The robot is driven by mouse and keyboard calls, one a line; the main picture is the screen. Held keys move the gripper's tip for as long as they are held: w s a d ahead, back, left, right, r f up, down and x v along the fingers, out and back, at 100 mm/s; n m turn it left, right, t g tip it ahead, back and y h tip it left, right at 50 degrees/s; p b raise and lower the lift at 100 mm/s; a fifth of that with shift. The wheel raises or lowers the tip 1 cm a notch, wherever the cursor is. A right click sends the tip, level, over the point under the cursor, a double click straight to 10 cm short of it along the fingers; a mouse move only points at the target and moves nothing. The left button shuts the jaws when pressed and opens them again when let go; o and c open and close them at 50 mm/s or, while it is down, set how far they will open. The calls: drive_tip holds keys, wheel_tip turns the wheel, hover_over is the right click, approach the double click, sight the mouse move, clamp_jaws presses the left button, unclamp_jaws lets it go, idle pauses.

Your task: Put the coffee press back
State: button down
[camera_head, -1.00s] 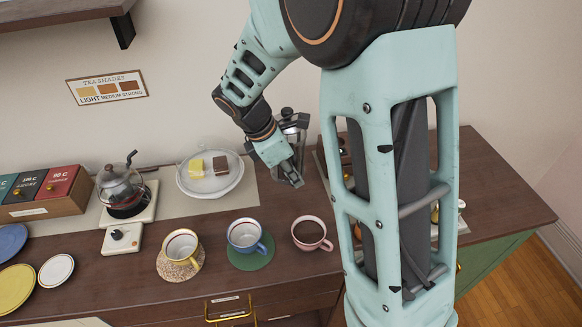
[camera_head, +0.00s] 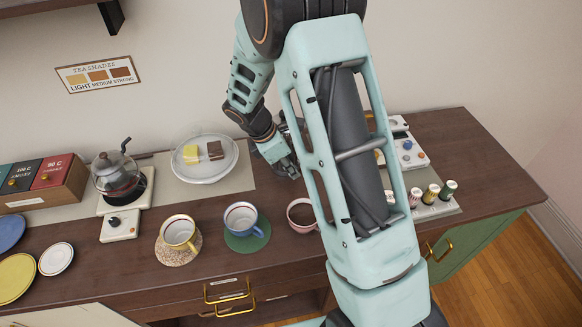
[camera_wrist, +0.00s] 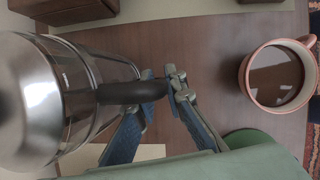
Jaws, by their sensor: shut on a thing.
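The coffee press (camera_wrist: 35,100), a shiny metal and glass body with a dark handle (camera_wrist: 118,93), fills the left of the wrist view. My gripper (camera_wrist: 160,88) is shut on the handle. In the head view my gripper (camera_head: 287,167) is over the counter, right of the cake plate, and my arm hides most or all of the press. I cannot tell whether the press touches the counter. A pink cup of dark coffee (camera_wrist: 276,76) stands apart from the gripper; in the head view this cup (camera_head: 299,214) is partly behind my arm.
Two cups (camera_head: 179,233) (camera_head: 241,219) stand on coasters along the front. A glass kettle (camera_head: 118,175) sits on a burner at left. The cake plate (camera_head: 205,174) is behind the cups. Small striped jars (camera_head: 431,194) and a device (camera_head: 408,150) stand at right.

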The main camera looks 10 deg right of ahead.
drive_tip(key=c, duration=2.4)
unclamp_jaws()
drive_tip(key=shift+f, duration=0.2)
drive_tip(key=o, duration=0.4)
drive_tip(key=shift+r, duration=0.1)
drive_tip(key=shift+r, duration=0.25)
drive_tip(key=v, duration=1.1)
drive_tip(key=shift+s+a+r, duration=0.1)
drive_tip(key=shift+a+r, duration=0.15)
drive_tip(key=shift+r, duration=0.05)
